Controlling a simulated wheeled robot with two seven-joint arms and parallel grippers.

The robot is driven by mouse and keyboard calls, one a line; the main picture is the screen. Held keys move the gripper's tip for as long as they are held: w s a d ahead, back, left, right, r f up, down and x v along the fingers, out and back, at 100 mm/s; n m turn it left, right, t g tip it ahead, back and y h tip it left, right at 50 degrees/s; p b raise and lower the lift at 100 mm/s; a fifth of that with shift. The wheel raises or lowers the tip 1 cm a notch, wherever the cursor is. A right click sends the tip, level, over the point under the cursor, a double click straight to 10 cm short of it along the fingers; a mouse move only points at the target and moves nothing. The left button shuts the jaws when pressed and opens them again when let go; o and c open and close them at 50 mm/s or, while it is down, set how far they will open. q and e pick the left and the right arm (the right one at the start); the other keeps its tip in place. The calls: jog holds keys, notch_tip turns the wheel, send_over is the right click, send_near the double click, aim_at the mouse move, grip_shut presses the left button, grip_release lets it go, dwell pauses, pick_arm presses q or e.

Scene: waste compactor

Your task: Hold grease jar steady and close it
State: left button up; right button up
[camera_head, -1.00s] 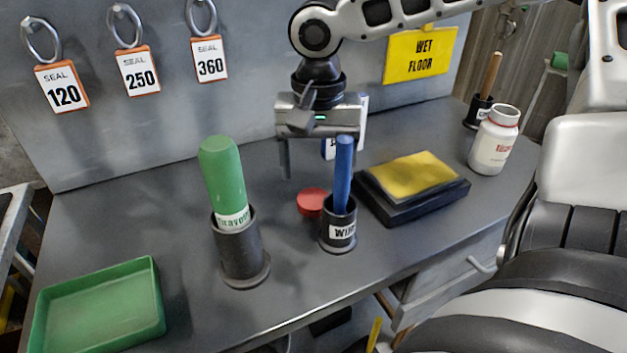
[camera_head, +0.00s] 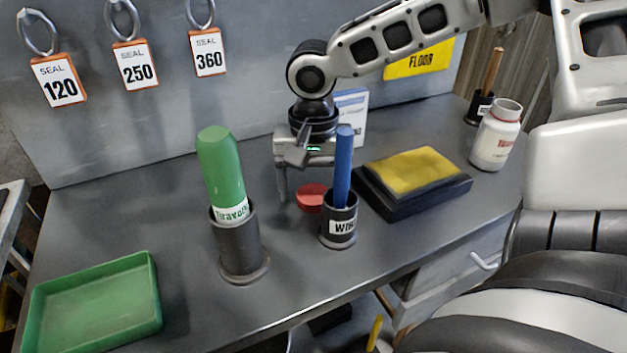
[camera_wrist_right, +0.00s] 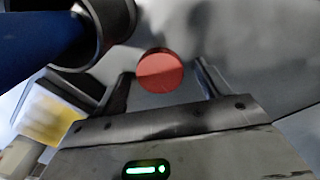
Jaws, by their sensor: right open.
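The white grease jar (camera_head: 495,137) with red lettering stands upright at the right of the bench, with no lid on its rim. A red round lid (camera_head: 311,197) lies flat on the bench behind the blue-handled tool; it also shows in the right wrist view (camera_wrist_right: 160,71). My right gripper (camera_head: 308,186) points down over the lid, open and empty. In the wrist view the lid appears between its two fingers (camera_wrist_right: 166,80). In the head view the blue handle hides one finger. I cannot tell the exact height above the lid. My left gripper is out of view.
A blue-handled tool (camera_head: 343,165) in a black holder (camera_head: 338,228) stands just in front of the lid. A green bottle (camera_head: 221,165) in a grey holder is to the left. A yellow pad (camera_head: 408,172) on a black base lies right. A green tray (camera_head: 95,300) sits front left.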

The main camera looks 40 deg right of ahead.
aim_at(313, 193)
jog(key=c, duration=1)
notch_tip(313, 193, up, 10)
jog(key=shift+p, duration=0.9)
